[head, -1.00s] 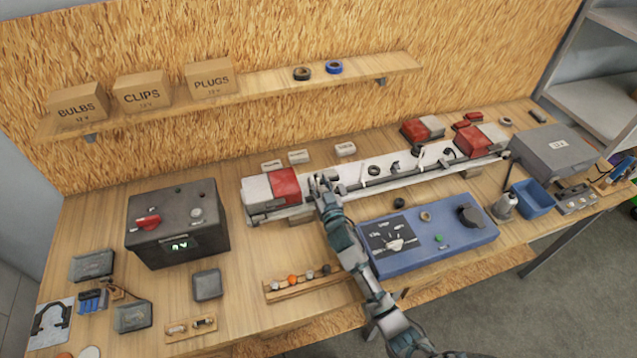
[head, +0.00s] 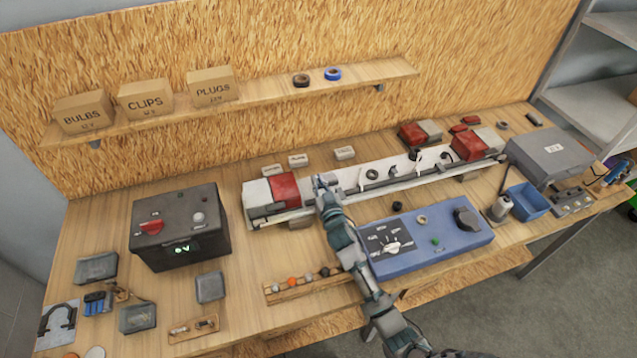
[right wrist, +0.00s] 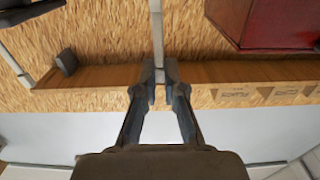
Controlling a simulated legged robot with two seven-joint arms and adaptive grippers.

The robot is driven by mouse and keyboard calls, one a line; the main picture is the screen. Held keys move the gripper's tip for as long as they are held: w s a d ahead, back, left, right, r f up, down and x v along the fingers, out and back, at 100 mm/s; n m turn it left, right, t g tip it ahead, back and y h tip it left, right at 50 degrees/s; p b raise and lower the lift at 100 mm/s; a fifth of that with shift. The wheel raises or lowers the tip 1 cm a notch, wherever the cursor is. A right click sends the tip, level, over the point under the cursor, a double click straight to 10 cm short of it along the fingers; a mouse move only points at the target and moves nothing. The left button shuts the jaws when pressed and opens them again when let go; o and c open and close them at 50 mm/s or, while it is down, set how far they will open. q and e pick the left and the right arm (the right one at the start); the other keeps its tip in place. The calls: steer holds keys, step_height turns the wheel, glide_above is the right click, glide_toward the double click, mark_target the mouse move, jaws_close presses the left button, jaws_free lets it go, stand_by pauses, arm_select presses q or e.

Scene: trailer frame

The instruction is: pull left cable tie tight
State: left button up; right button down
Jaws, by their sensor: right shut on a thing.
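My right gripper (head: 324,184) is at the left part of the white trailer bar, just right of the left red-and-white lamp (head: 284,190). In the right wrist view its two fingers (right wrist: 160,80) are closed on a narrow pale strip (right wrist: 157,35), which looks like the left cable tie's tail. The strip runs from the fingertips to the picture's upper edge. In the head view the loop of the left cable tie (head: 362,179) appears as a small white band at the bar. Another white band (head: 418,166) is further right. My left gripper is not in view.
A blue tester panel (head: 432,251) lies in front of the bar, close to my right forearm. A dark box with a display (head: 180,228) stands at left. A small wooden rack (head: 300,290) lies in front. A shelf (head: 265,87) with boxes is behind.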

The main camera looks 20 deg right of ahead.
steer(key=c, duration=1.2)
jaws_free()
steer(key=shift+w, duration=0.1)
steer(key=s, duration=1.2)
steer(key=shift+d+f, duration=0.1)
steer(key=shift+d, duration=0.05)
